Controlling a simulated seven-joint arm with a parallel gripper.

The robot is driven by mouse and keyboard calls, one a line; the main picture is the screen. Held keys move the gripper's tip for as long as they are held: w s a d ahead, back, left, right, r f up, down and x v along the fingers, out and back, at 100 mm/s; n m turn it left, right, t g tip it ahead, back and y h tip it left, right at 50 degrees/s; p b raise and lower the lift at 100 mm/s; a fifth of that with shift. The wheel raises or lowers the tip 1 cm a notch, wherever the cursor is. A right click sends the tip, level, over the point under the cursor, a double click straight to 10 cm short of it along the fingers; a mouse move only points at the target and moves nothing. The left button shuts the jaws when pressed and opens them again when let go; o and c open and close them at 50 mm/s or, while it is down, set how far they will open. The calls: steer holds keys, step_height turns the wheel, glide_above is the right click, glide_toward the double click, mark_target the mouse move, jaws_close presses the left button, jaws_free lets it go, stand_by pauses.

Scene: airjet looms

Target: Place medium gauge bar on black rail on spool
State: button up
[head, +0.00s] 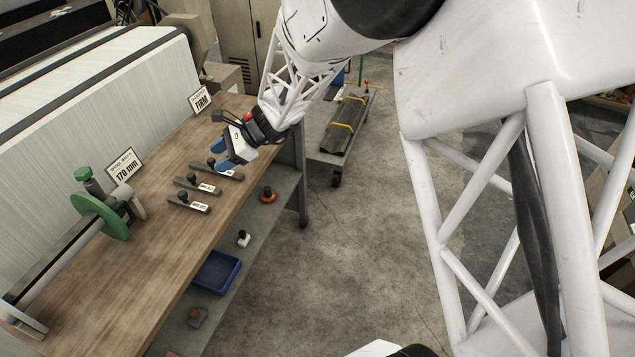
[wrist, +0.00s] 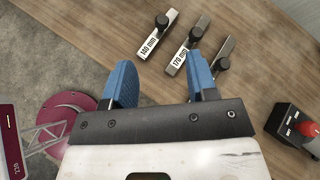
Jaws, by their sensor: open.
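Three dark gauge bars with knobs lie side by side on the wooden table (head: 160,230). The middle bar (head: 190,184) is the medium one; in the wrist view it (wrist: 181,55) is labelled 170 mm. The 140 mm bar (wrist: 159,33) lies left of it. The third bar (wrist: 229,48) lies right of it, its label hidden behind a blue finger. My gripper (head: 222,154) is open and empty, above the far bar end of the row; in the wrist view its blue fingers (wrist: 163,80) are apart. The spool (head: 103,212) has a green flange, with a dark rail (head: 55,258) along it.
A sign reading 170 mm (head: 124,165) and a FIRM sign (head: 201,100) stand at the table's back edge. A box with a red knob (wrist: 292,125) is right of the bars. A lower shelf holds a blue bin (head: 216,271). The table between bars and spool is clear.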

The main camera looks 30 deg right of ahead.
steer(key=s+d+r+n+g+h, duration=0.1)
steer(key=s+d+r+n+h, duration=0.1)
steer(key=s+r+n, duration=0.35)
steer(key=s+d+r+n+g+h, duration=0.1)
steer(key=s+r+n+h, duration=0.2)
steer(key=s+r, duration=0.55)
steer(key=s+d+r+n+t+h, duration=0.1)
steer(key=s+d+n+h, duration=0.2)
steer(key=s, duration=0.7)
steer(key=s+d+r+n+h, duration=0.1)
steer(key=s+d+n+h, duration=0.2)
steer(key=s, duration=0.8)
steer(key=d+n, duration=0.2)
steer(key=n, duration=0.1)
steer(key=shift+r+t, duration=0.25)
steer(key=shift+t, duration=0.15)
steer(key=shift+o, duration=0.4)
steer(key=shift+d, duration=0.1)
steer(key=shift+w, duration=0.1)
